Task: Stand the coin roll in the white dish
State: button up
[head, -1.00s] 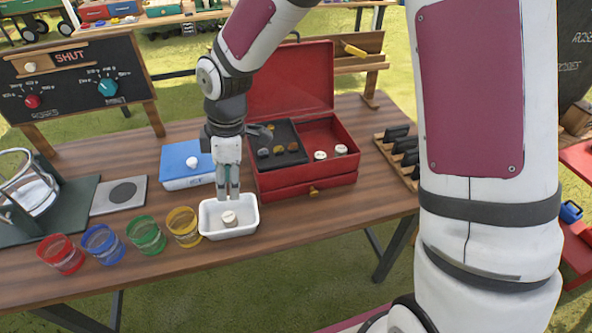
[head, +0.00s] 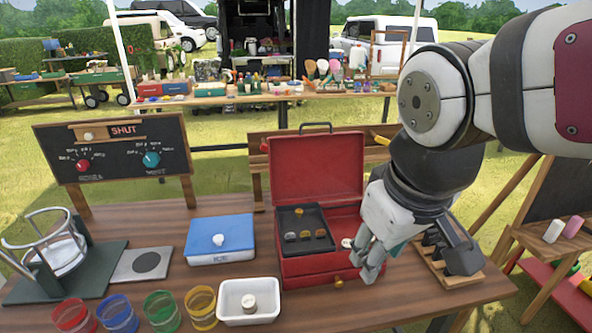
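The white dish (head: 222,310) stands near the front edge of the table, right of the yellow-rimmed glass. A short pale coin roll (head: 249,303) is inside it, apparently upright with its round end up, and nothing holds it. My gripper (head: 365,264) is well to the right of the dish, in front of the right part of the open red box (head: 307,268). Its fingertips look slightly apart with nothing seen between them. A similar pale round piece (head: 348,243) shows in the box beside my fingers; my gripper hides part of that compartment.
A dark tray (head: 305,218) with several small coins fills the box's left side. A blue-topped box (head: 220,232) stands behind the dish. Red, blue, green and yellow glasses (head: 162,312) line the front edge. A wooden rack (head: 448,279) sits right of my gripper.

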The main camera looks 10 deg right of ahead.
jog(key=s+m, duration=0.2)
jog(key=s, duration=0.1)
jog(key=s+d, duration=0.1)
jog(key=s, duration=0.1)
jog(key=shift+d+r+m+t+y, duration=0.1)
jog(key=shift+r+m+t+y, duration=0.2)
jog(key=shift+m+t, duration=0.1)
jog(key=shift+r, duration=0.2)
dwell(0.3)
